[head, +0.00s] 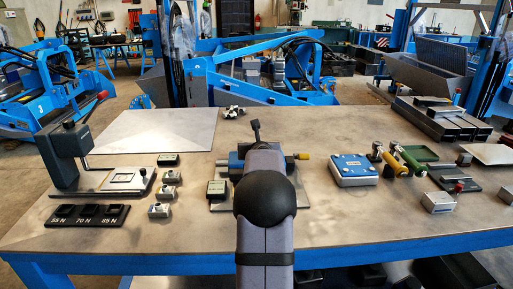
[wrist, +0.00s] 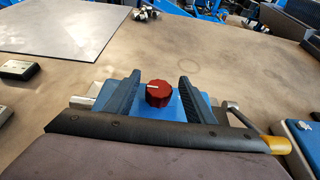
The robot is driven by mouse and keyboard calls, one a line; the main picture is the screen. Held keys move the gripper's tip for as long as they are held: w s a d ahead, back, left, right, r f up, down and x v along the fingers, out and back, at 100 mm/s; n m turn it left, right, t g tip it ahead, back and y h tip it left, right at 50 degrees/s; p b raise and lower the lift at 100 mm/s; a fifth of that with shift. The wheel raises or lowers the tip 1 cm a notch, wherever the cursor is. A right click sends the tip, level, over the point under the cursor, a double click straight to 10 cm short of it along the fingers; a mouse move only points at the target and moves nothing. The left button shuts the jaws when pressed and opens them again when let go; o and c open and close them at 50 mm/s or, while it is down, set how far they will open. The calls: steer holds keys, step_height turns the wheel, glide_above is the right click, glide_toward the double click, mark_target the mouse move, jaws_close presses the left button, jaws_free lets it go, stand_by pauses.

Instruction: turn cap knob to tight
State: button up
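The cap knob (wrist: 158,95) is a dark red ribbed knob in the wrist view, with a short white line on its top pointing left. It sits on a blue block (wrist: 176,106). My gripper (wrist: 160,77) is open, with one dark finger on each side of the knob and a visible gap on both sides. How far down the fingers reach beside the knob I cannot tell. In the head view my arm hides the knob and most of the blue fixture (head: 236,161) it stands on.
A yellow-tipped handle (head: 303,156) sticks out right of the fixture. A small dark block (head: 216,188) lies at its left. A blue-topped box (head: 353,169) and green and yellow tools (head: 408,158) stand to the right. A grey press (head: 63,155) stands far left. A flat sheet (head: 155,134) lies behind.

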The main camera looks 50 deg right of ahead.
steer(key=shift+f, duration=0.1)
steer(key=shift+b+v, duration=0.65)
steer(key=shift+v, duration=3.05)
